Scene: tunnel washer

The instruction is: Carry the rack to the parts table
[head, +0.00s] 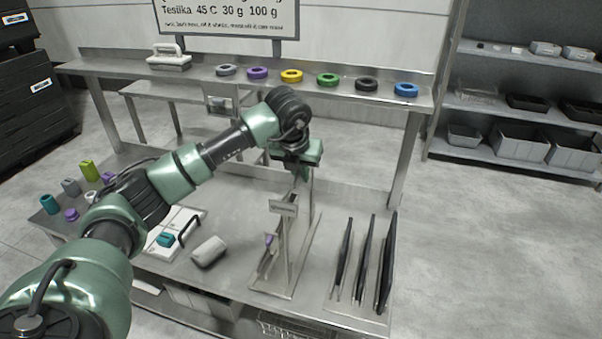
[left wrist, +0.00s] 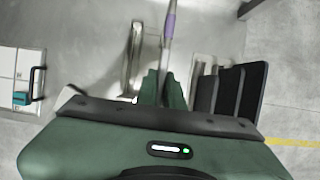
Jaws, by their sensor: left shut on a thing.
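My left gripper (head: 298,168) is over the steel table, above a metal stand (head: 284,209) with an upright post and a flat base. Its fingers (left wrist: 163,88) are shut on a thin grey rod with a purple band (left wrist: 170,24); the gripped part is mostly hidden. A purple piece (head: 268,240) shows low beside the stand. To the right, a pale flat rack (head: 357,316) has several dark upright panels (head: 365,260) standing on it; they also show in the left wrist view (left wrist: 231,92). I cannot tell which item is the task's rack. My right gripper is out of view.
A white tray (head: 158,247) with a black handle and a grey rounded block (head: 208,251) lie left of the stand. A raised shelf (head: 190,76) with several coloured rings runs behind. Shelving with grey bins (head: 520,143) stands at the right. Floor right of the table is clear.

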